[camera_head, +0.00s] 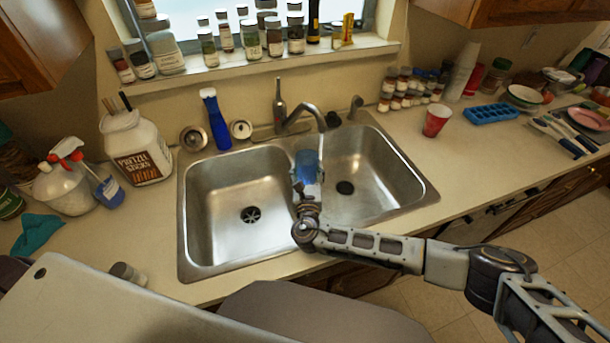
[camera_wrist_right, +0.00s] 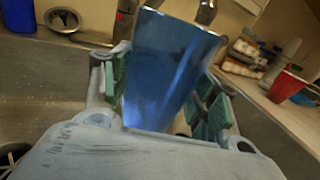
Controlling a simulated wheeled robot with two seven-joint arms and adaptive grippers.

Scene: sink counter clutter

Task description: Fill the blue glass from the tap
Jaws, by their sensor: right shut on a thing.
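The blue glass (camera_head: 307,163) is held over the divider between the two sink basins, just below the tap's spout. My right gripper (camera_head: 307,187) is shut on it. In the wrist view the glass (camera_wrist_right: 168,70) stands between the green finger pads (camera_wrist_right: 165,98), leaning slightly in the picture. The tap (camera_head: 297,118) curves forward, with its spout end above and slightly right of the glass. A thin pale streak, like running water, drops from the spout at the glass's right side. I cannot tell whether it enters the glass, or the level inside. My left gripper is out of view.
The steel sink (camera_head: 220,205) has two empty basins. A blue bottle (camera_head: 215,120) stands behind the left basin, and a pretzel jar (camera_head: 136,145) stands left of it. A red cup (camera_head: 436,120) and blue tray (camera_head: 491,113) are on the right counter. Jars line the sill.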

